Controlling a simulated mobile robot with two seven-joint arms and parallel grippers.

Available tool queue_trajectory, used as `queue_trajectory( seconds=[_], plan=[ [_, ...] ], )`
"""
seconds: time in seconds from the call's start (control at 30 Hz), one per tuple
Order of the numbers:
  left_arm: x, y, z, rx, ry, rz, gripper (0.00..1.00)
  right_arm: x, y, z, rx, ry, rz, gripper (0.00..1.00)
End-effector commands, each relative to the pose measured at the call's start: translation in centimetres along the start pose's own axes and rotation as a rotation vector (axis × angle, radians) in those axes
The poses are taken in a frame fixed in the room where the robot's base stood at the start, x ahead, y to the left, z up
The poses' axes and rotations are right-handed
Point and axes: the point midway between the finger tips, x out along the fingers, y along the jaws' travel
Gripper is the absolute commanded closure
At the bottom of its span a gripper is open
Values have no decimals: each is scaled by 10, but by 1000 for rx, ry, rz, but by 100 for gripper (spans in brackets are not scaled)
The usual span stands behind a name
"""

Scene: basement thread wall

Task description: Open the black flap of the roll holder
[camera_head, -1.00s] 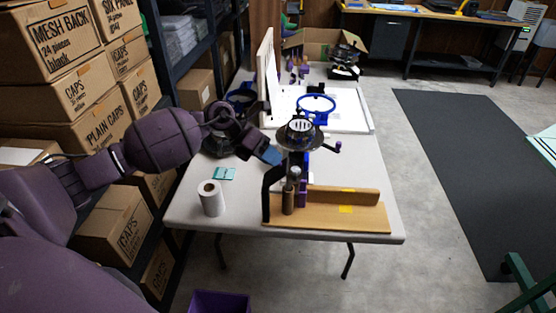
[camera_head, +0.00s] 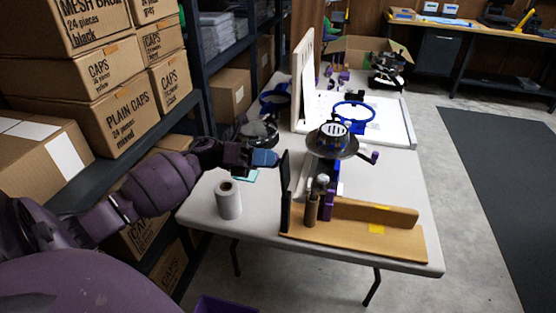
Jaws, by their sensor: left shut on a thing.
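The roll holder has a wooden base (camera_head: 355,237) at the table's near right part. Its black flap (camera_head: 286,195) stands upright at the base's left end. My left gripper (camera_head: 265,158) reaches in from the left, its blue fingertips shut at the flap's upper left edge. The exact contact is too small to see clearly. Brown and purple posts (camera_head: 312,207) stand on the base, right of the flap. My right gripper is not in view.
A white roll (camera_head: 228,199) stands on the white table (camera_head: 255,225), left of the flap. A black dish-like device with a side knob (camera_head: 331,140) stands behind the base. Shelves with cardboard boxes (camera_head: 115,115) line the left. Grey floor is open on the right.

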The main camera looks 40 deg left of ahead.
Motion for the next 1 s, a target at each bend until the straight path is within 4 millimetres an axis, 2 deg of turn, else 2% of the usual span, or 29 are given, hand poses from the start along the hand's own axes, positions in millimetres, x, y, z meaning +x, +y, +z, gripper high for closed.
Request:
queue_trajectory(
  seconds=[0.3,0.77,0.8,0.93,1.0],
  plan=[
    [-6,4,-3,-2,-65,-63,100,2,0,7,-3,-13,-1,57],
    [-6,3,-3,0,-71,-72,100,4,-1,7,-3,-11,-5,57],
    [-6,3,-3,0,-71,-72,69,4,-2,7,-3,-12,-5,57],
    [-6,3,-3,-1,-70,-72,49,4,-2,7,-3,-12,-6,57],
    [-6,3,-3,-1,-70,-72,48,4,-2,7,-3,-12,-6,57]
  ],
)
